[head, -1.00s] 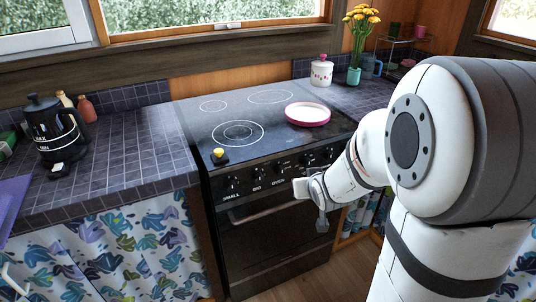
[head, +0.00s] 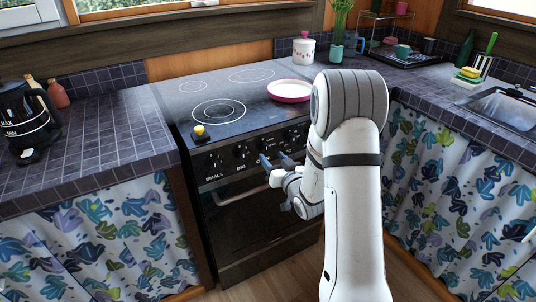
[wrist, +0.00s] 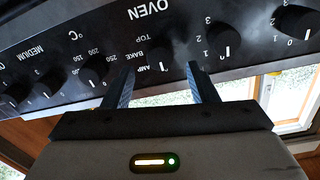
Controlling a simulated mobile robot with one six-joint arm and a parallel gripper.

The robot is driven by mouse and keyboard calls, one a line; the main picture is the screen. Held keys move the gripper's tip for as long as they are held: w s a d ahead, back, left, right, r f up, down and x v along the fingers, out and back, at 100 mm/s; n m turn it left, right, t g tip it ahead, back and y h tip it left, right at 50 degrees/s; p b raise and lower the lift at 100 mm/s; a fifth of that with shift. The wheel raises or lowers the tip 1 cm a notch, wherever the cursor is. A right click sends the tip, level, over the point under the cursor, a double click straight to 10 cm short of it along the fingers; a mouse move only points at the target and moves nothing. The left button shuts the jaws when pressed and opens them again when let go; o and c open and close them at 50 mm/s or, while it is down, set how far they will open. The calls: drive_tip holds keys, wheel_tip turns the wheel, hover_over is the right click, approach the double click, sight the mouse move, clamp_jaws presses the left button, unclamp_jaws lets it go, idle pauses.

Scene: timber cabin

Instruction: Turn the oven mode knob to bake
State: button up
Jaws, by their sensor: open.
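The oven mode knob (wrist: 160,80) is a small black knob in the wrist view, where the panel appears upside down. OVEN, TOP, BAKE and LAMP labels are printed by it. Its white mark seems to point toward the bottom of the picture, away from BAKE. My gripper (wrist: 161,68) is open, one finger on each side of the knob; I cannot tell whether they touch it. In the head view my gripper (head: 275,159) is at the front panel of the black oven (head: 255,222), where the fingers partly cover the knob area.
A temperature knob (wrist: 92,72) sits close outside the left finger, and a burner knob (wrist: 222,48) outside the right one. The oven door handle (head: 228,198) runs below the panel. A pink-rimmed pan (head: 290,90) and a yellow-topped item (head: 200,133) are on the cooktop.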

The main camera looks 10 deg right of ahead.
sight(266, 150)
drive_tip(key=shift+x, duration=1.65)
drive_tip(key=shift+c, duration=0.2)
drive_tip(key=c, duration=0.9)
drive_tip(key=shift+c, duration=0.2)
